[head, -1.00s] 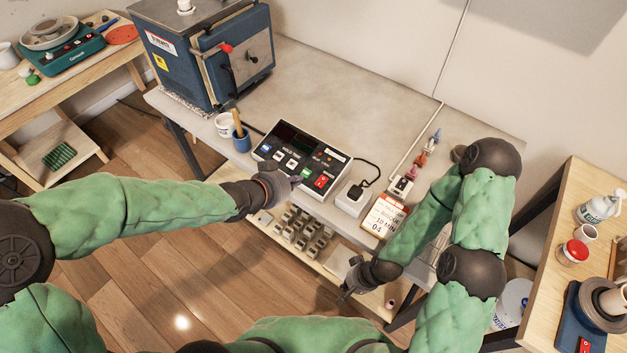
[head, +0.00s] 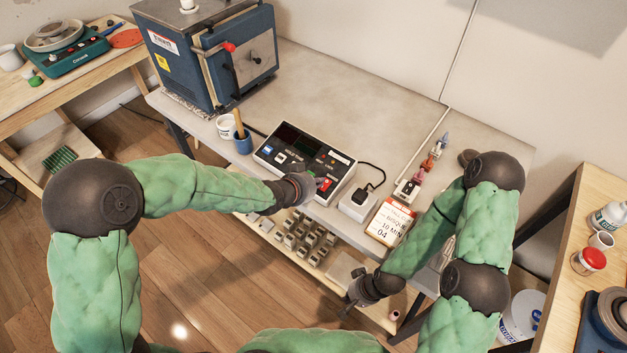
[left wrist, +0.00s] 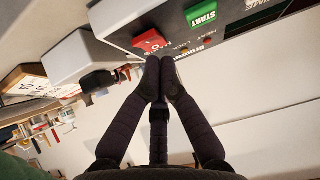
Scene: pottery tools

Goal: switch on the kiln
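The blue kiln (head: 205,50) stands at the back left of the grey table, its door shut. The white-and-black control box (head: 285,150) lies in front of it, with a dark display. Its red rocker switch (head: 327,184) is at the near right corner and also shows in the left wrist view (left wrist: 149,41), beside the green START button (left wrist: 202,14). My left gripper (head: 314,184) is shut and empty, fingertips close to the red switch; contact cannot be told. My right gripper (head: 347,304) hangs low in front of the table, its finger opening unclear.
A white plug block (head: 355,205) and a printed card (head: 390,222) stand right of the box. A white cup (head: 226,126) and a blue cup (head: 242,143) are left of it. Small blocks (head: 305,238) fill a lower shelf. The table's back middle is clear.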

